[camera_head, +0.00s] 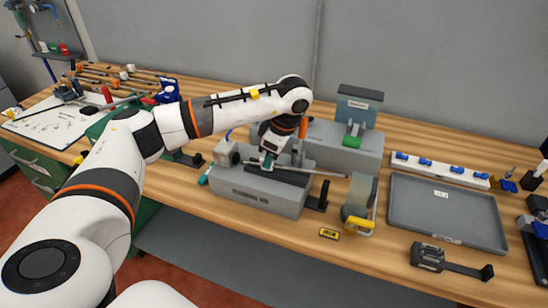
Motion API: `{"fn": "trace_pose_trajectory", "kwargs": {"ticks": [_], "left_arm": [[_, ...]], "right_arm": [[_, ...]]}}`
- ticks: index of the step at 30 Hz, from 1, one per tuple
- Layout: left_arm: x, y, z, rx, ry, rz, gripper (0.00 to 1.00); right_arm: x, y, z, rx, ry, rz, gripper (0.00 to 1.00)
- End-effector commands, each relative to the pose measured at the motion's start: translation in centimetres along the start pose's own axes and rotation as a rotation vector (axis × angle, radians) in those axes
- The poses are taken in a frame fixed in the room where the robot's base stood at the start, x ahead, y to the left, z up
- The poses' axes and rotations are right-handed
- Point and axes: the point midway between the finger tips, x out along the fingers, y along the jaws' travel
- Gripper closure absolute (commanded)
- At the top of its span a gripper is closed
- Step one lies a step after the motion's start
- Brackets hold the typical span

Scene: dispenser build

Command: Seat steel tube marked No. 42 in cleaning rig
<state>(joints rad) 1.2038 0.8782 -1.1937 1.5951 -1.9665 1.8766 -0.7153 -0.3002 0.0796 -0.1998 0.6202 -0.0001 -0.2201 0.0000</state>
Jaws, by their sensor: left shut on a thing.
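The cleaning rig (258,199) appears to be the low grey block with a dark top channel at the middle of the bench. My left gripper (268,160) points down over this block and is shut on a thin steel tube (318,172). The tube lies roughly level along the block's top, its right end sticking out past the block. I cannot read a number on it, and the fingers hide its middle. I cannot tell whether it touches the channel. My right gripper is not in view.
A grey block with a green-fronted device (352,138) stands behind the rig. A yellow-handled device (358,205) stands to its right. Farther right are an empty-looking grey tray (447,208), a white rail (440,170) and a black clamp-like tool (450,262). Rods and tools crowd the left end.

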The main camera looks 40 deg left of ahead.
Motion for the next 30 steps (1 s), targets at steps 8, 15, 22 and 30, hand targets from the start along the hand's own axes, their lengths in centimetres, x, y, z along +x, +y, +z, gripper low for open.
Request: {"fn": "trace_pose_trajectory", "kwargs": {"ticks": [8, 15, 22, 30], "left_arm": [[0.2, 0.0, 0.8, 0.0, 0.001, -0.001, 1.0], [0.2, 0.0, 1.2, 0.0, 0.001, -0.002, 0.63], [0.2, 0.0, 1.1, 0.0, 0.001, -0.002, 0.56], [0.2, 0.0, 1.1, 0.0, 0.001, -0.002, 0.41]], "right_arm": [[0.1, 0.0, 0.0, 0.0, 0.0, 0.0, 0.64], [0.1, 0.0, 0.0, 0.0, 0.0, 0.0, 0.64], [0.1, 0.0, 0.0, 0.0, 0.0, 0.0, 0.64], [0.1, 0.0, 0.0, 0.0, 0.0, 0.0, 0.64]]}}
